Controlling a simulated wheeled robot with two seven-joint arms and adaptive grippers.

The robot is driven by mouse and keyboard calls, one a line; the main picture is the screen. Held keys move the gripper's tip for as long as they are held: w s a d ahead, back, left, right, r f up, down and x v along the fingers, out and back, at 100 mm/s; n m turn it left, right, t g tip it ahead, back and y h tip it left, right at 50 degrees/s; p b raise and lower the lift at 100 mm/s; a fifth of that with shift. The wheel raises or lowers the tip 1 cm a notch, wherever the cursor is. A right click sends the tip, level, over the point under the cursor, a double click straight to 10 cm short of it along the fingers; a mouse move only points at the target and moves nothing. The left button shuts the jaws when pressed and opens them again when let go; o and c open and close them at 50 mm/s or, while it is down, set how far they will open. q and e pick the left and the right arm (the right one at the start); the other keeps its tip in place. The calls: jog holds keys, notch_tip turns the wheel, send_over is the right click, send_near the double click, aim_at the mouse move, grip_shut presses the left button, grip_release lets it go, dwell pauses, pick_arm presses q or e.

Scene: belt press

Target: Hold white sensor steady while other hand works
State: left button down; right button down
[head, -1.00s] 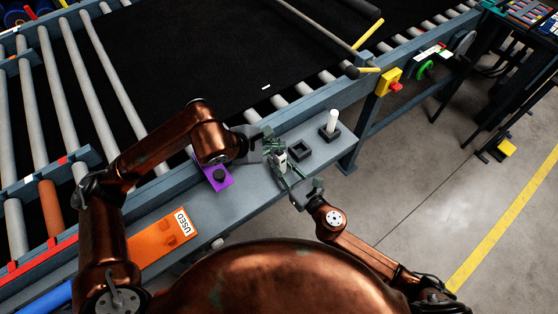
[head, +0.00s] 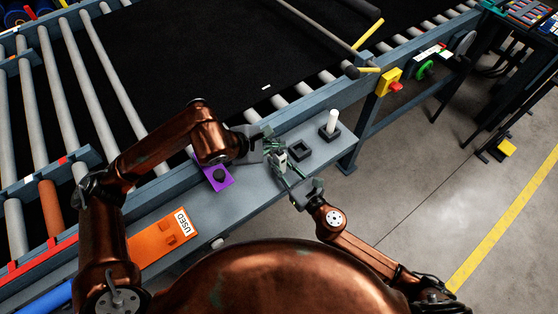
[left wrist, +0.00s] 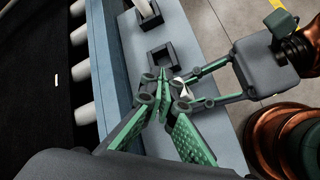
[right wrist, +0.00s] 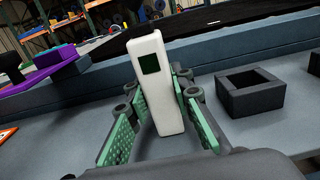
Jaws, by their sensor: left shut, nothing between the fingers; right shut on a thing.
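The white sensor (right wrist: 155,88), a slim upright block with a small dark window, stands between the fingers of my right gripper (right wrist: 158,100), which is shut on it. In the head view the sensor (head: 280,163) is small and partly hidden by both grippers. My left gripper (head: 268,143) is shut and empty, close beside the sensor on its far left side. In the left wrist view my left fingers (left wrist: 157,85) are together, and only a white bit of the sensor (left wrist: 183,88) shows beside them, near the right gripper's fingers (left wrist: 187,95).
An empty black square holder (head: 299,151) sits on the grey shelf (head: 265,192). Another black holder (head: 330,135) bears a white upright post (head: 332,119). A purple block with a black knob (head: 219,176) and an orange USED plate (head: 160,237) lie left. The conveyor rail runs behind.

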aim_at(278, 153)
pick_arm(q)
jog(key=shift+f, duration=0.1)
jog(key=shift+f, duration=0.35)
jog(key=shift+f, duration=0.2)
dwell(0.4)
jog(key=shift+r, duration=0.7)
jog(key=shift+r, duration=3)
pick_arm(e)
jog(key=c, duration=1.6)
grip_release()
